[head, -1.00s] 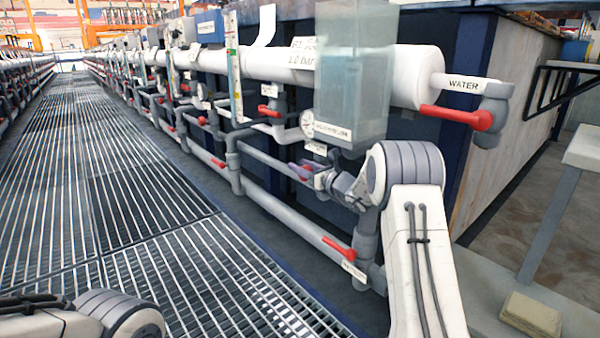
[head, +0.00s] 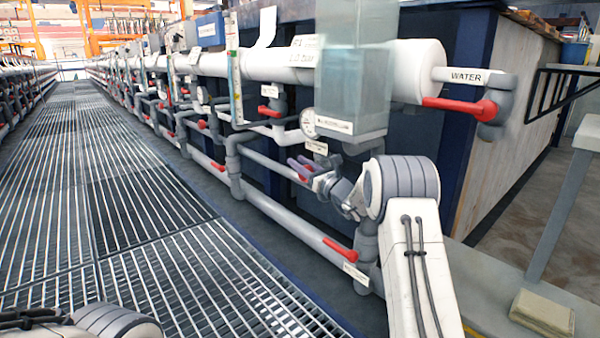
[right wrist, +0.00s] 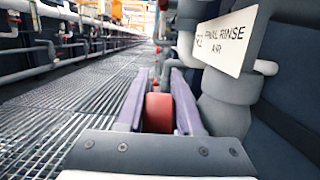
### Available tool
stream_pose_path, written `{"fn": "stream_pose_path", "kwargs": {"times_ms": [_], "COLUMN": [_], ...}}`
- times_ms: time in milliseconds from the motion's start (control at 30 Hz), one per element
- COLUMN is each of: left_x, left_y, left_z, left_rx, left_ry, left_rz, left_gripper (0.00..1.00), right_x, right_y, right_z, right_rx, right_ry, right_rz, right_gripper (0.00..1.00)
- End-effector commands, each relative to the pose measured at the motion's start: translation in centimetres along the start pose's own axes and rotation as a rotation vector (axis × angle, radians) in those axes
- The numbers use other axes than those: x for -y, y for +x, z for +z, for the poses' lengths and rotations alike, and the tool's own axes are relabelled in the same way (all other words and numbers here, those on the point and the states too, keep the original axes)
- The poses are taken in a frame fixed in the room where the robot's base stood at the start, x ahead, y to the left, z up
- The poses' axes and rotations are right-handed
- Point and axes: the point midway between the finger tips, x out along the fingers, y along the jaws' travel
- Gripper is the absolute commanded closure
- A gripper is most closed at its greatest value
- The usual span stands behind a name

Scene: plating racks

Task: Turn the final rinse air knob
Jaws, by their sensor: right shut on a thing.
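The final rinse air knob (right wrist: 158,112) is a red handle between the two purple-grey fingers of my right gripper (right wrist: 160,100) in the right wrist view. The fingers are shut on it. Its label (right wrist: 226,36), reading "FINAL RINSE AIR", is on the grey pipe fitting just to the right. In the head view my right gripper (head: 303,170) is at the pipework below the round gauge, with a bit of red showing at its fingers. They hide most of the knob there. My left gripper is out of the picture; only part of my left arm shows at the bottom left.
Other red handles are close by: the one by the "WATER" label (head: 460,106) and a lower one (head: 340,250). Grey pipes (head: 270,205) run along the tank. The grated walkway (head: 130,230) is clear.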

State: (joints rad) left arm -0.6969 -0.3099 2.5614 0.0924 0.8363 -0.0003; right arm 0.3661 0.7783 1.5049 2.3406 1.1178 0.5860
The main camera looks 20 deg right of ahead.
Motion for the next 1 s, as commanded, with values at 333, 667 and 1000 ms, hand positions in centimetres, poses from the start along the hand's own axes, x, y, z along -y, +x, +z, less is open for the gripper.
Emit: {"fn": "stream_pose_path", "kwargs": {"times_ms": [333,667,1000], "left_x": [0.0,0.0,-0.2], "left_y": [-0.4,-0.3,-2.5], "left_z": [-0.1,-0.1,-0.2], "left_rx": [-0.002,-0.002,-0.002], "left_ry": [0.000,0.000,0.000], "left_rz": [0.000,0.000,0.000], "left_gripper": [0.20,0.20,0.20], "right_x": [0.0,0.0,0.1], "right_y": [-0.2,-0.1,-2.8], "right_z": [0.1,0.1,0.4], "right_rx": [0.059,0.059,0.056], "right_ry": [0.000,0.000,0.003], "right_rz": [-0.003,-0.003,-0.006], "right_gripper": [1.00,0.53,0.53]}}
